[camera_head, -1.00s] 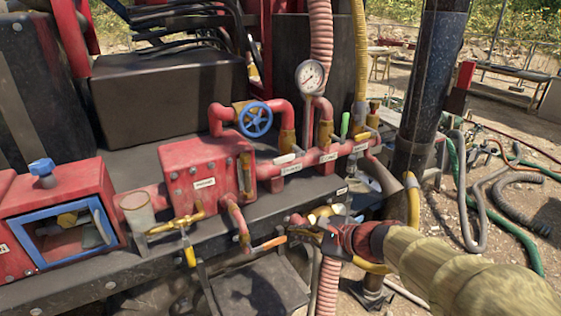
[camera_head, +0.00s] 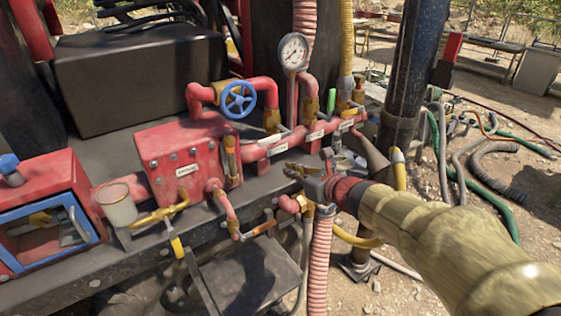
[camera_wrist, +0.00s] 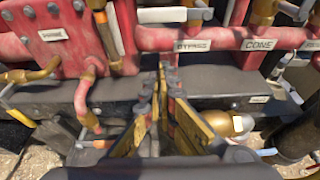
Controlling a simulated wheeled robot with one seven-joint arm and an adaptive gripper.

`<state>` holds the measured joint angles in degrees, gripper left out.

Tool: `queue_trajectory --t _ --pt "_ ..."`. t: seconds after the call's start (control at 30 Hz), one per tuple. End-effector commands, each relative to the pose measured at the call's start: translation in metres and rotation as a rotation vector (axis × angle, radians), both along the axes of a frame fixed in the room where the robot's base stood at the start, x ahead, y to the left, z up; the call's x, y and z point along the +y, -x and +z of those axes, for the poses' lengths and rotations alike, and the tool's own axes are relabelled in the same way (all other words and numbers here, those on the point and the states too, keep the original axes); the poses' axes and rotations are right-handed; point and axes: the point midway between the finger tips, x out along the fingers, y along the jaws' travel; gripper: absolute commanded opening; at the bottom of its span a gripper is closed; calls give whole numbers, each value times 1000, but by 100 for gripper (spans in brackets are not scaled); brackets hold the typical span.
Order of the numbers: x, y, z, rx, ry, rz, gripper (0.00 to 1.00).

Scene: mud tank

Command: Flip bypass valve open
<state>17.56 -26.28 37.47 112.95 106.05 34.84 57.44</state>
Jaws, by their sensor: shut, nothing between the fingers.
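The bypass valve has a brass body (camera_wrist: 196,12) on the red pipe, above a label that appears to read BYPASS (camera_wrist: 193,45). Its pale lever (camera_wrist: 160,15) lies sideways, pointing left of the body in the wrist view. In the head view the valve's brass body (camera_head: 272,121) stands just right of the blue handwheel. My gripper (camera_wrist: 168,78) is shut and empty, its fingertips below and a little left of the label, apart from the lever in the picture. In the head view my gripper (camera_head: 292,168) is in front of and below the pipe. Exact depth is unclear.
The red pipe (camera_head: 258,153) carries more valves to the right, one with an upright green handle (camera_head: 331,100). A pressure gauge (camera_head: 293,50) and blue handwheel (camera_head: 238,99) stand behind. A red box (camera_head: 158,162) with a brass tap sits left. Hoses hang below my gripper.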

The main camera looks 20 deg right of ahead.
Motion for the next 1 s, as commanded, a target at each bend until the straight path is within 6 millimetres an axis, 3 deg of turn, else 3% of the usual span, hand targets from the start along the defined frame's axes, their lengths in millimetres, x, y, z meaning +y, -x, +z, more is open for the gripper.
queue_trajectory --t 0.53,0.7,1.0 --pt "29 -87 -35 2 1 3 0" --pt "27 -85 -4 -2 3 -1 0" --pt "27 -85 9 0 2 -2 0"
